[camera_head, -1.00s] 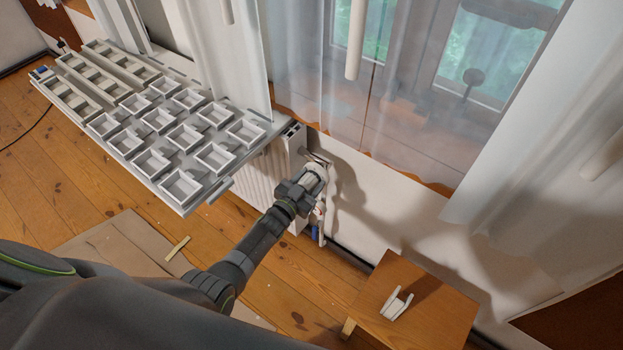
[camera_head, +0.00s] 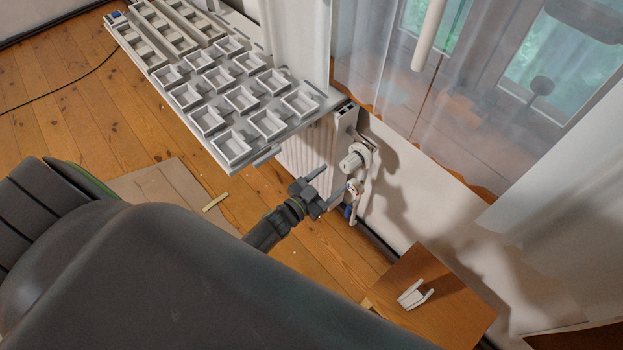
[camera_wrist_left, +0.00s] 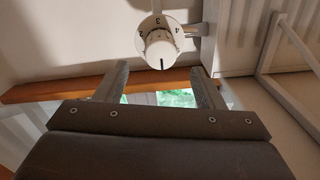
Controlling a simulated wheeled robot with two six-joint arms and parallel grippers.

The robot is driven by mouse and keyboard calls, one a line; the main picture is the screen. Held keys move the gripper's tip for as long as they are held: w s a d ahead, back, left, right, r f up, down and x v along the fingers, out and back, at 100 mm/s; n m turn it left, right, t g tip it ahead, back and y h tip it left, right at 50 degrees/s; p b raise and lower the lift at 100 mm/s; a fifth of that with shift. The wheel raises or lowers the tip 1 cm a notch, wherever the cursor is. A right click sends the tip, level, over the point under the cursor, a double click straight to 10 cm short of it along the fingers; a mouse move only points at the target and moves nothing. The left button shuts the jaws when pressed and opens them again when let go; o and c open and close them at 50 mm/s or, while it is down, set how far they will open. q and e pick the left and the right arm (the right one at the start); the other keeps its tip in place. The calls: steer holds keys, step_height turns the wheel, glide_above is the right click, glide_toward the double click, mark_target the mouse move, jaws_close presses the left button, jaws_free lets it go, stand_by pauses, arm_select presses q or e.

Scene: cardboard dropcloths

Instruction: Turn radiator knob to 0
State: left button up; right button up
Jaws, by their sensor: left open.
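The white radiator knob (camera_head: 354,157) sits on its valve at the right end of the radiator (camera_head: 305,150). In the left wrist view the knob (camera_wrist_left: 160,45) shows a dial with 3 at the top, 4 to the right and what looks like 2 to the left; 0 cannot be made out. A dark line marks its face. My left gripper (camera_head: 331,184) is open and empty, below and in front of the knob in the head view, apart from it. In the wrist view its two fingers stand to either side below the knob. My right gripper is not in view.
A white shelf with several square trays (camera_head: 240,98) lies over the radiator, left of the knob. Sheer curtains (camera_head: 430,110) hang at the window. A small wooden stool (camera_head: 450,320) with a white bracket (camera_head: 414,294) stands to the lower right. Cardboard (camera_head: 150,190) covers some floor.

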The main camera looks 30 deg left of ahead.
arm_select(q)
steer(key=v, duration=0.6)
steer(key=shift+s+a, duration=0.15)
steer(key=shift+s, duration=0.2)
steer(key=s+a+f+n+g+y+p, duration=0.1)
steer(key=s+a+f+n+g+y, duration=0.2)
steer(key=s+f, duration=0.55)
steer(key=s+a+f+n+g+y+p, duration=0.1)
steer(key=s+a+f+n+g+y, duration=0.25)
steer(key=s+f, duration=0.5)
steer(key=s+a+f+g, duration=0.1)
steer(key=s+f+g, duration=0.3)
steer(key=s, duration=0.6)
steer(key=s+f+g, duration=0.5)
steer(key=s, duration=0.5)
steer(key=shift+a, duration=0.35)
steer(key=shift+f+g, duration=0.15)
steer(key=shift+g, duration=0.1)
